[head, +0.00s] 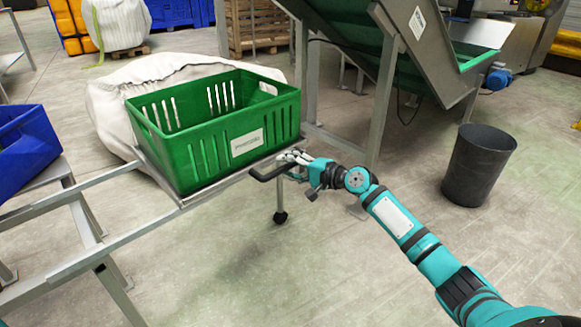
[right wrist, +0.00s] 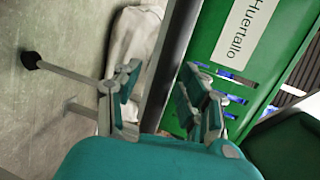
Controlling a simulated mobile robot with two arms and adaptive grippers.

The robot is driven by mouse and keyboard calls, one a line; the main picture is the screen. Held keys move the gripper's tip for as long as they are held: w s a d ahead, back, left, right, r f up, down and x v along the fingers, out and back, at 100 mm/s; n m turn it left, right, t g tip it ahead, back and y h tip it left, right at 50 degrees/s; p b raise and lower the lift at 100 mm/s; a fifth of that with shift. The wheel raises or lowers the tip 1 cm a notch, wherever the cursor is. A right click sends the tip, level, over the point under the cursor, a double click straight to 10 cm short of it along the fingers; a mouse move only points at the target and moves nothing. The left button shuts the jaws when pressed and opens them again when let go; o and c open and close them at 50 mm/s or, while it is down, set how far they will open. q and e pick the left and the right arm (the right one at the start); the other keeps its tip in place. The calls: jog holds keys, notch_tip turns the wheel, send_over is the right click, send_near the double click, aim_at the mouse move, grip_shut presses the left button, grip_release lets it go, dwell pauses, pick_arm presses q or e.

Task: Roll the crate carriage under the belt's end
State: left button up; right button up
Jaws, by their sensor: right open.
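A green slotted crate (head: 214,135) with a white label sits on a metal carriage (head: 195,197) in the head view. My right gripper (head: 296,156) is at the handle side, close to the crate's lower right corner. In the right wrist view its fingers (right wrist: 160,90) are apart, with a dark bar (right wrist: 172,65) between them, and the crate (right wrist: 225,45) is beside it. The inclined belt (head: 400,55) stands behind, to the right. My left gripper is not in view.
Metal rails (head: 85,205) run from the carriage to the lower left, near a blue crate (head: 28,148). A white sack (head: 112,108) lies behind the green crate. A dark bin (head: 478,165) stands at the right. The floor in front is clear.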

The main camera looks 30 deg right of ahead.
jog(key=v, duration=1.2)
dwell(0.3)
